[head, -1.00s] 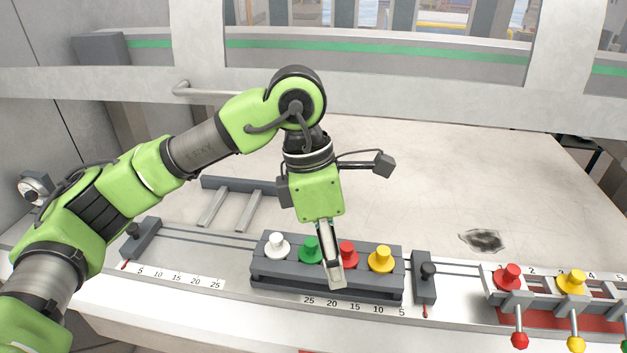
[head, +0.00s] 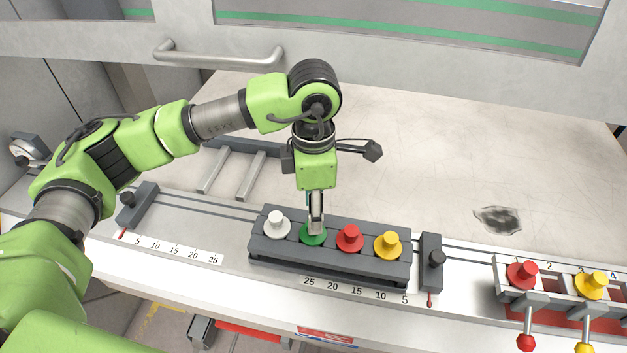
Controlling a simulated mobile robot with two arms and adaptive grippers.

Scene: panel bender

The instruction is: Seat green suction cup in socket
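The green suction cup (head: 311,239) sits in the grey block (head: 330,268), between a white cup (head: 276,225) and a red cup (head: 349,239). My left gripper (head: 316,228) points down directly over the green cup, its fingertips at the cup's top and hiding its stem. The fingers are seen edge-on, so whether they are closed on it is unclear. A numbered socket rack (head: 508,291) at the right edge holds a red cup (head: 523,274) and a yellow cup (head: 591,284); its right part is cut off. My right gripper is not in view.
A yellow cup (head: 387,244) stands at the block's right end. A dark clamp (head: 431,265) stands between block and rack; another clamp (head: 138,204) is at left. Levers with a red ball (head: 527,343) and a yellow ball hang before the rack. The pale table behind is mostly clear.

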